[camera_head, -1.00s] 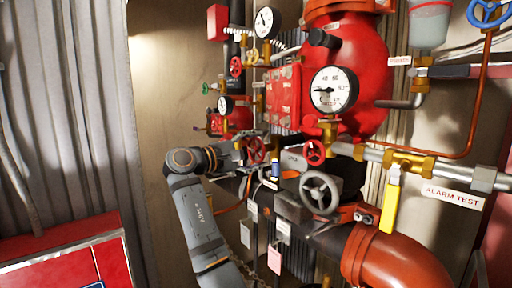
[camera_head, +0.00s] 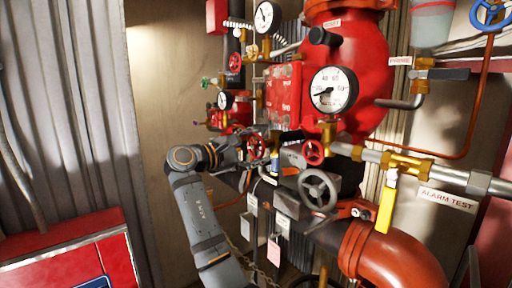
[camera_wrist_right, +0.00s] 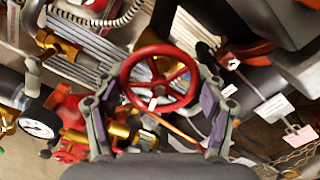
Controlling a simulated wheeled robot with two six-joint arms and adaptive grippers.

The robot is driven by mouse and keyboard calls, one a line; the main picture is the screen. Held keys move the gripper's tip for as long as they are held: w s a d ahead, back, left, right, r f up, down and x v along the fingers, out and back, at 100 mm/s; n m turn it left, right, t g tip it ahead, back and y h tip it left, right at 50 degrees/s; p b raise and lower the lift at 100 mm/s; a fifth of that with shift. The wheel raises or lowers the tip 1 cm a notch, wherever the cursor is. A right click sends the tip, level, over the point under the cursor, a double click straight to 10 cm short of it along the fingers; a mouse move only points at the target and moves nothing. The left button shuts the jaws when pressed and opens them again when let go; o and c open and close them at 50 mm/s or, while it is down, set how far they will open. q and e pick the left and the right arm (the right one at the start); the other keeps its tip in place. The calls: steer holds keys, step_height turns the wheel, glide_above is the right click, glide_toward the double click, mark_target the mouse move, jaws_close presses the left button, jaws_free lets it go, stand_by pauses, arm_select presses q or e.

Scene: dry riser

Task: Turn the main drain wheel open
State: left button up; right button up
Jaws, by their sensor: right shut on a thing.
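A red spoked handwheel (camera_head: 254,147) sits on the pipework left of centre in the head view. It fills the middle of the right wrist view (camera_wrist_right: 160,50), rim and spokes facing me. My right gripper (camera_wrist_right: 160,98) has one finger on each side of this wheel and is shut on its rim. In the head view my right gripper (camera_head: 246,152) reaches it from the left and hides part of it. No label naming the main drain is readable on the wheel. My left gripper is in neither view.
A smaller red wheel (camera_head: 313,152) and a grey handwheel (camera_head: 319,190) are close on the right. A yellow lever (camera_head: 386,205) hangs by the ALARM TEST label (camera_head: 447,199). A large gauge (camera_head: 333,90) is above. Tags (camera_head: 274,249) hang below. Free room lies left of my arm.

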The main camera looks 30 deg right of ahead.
steer(key=shift+f, duration=0.1)
steer(key=o, duration=1.2)
steer(key=shift+a, duration=0.35)
steer(key=a, duration=0.6)
steer(key=shift+s+a, duration=0.3)
steer(key=shift+a, duration=0.05)
steer(key=shift+d, duration=0.1)
